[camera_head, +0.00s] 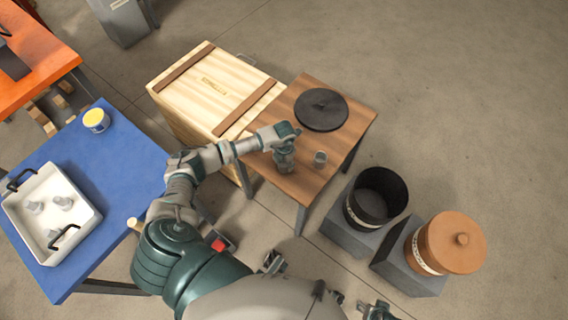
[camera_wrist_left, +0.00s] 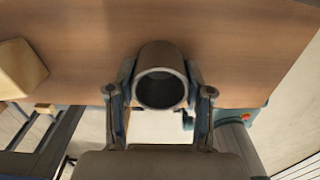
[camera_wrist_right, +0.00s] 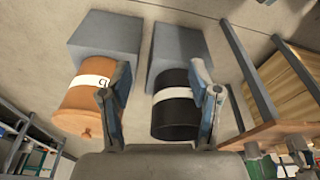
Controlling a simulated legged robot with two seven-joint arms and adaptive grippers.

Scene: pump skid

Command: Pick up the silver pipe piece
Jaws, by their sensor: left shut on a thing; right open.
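The silver pipe piece (camera_wrist_left: 162,90), a short grey hollow cylinder, is between the two fingers of my left gripper (camera_wrist_left: 162,84). Its open end faces the left wrist camera. The fingers press on both its sides. In the head view my left gripper (camera_head: 285,165) reaches down over the wooden table (camera_head: 345,115). A small round grey open-topped piece (camera_head: 320,159) shows just right of it; I cannot tell whether it is the held one. Whether the held piece touches the table is hidden. My right gripper (camera_wrist_right: 160,92) is open and empty.
A dark round disc (camera_head: 321,109) lies on the table's far part. A wooden crate (camera_head: 220,88) stands left of it. A black pot (camera_head: 376,198) and a lidded orange pot (camera_head: 452,243) stand right. A white tray (camera_head: 50,212) and yellow tin (camera_head: 96,120) are on the blue table.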

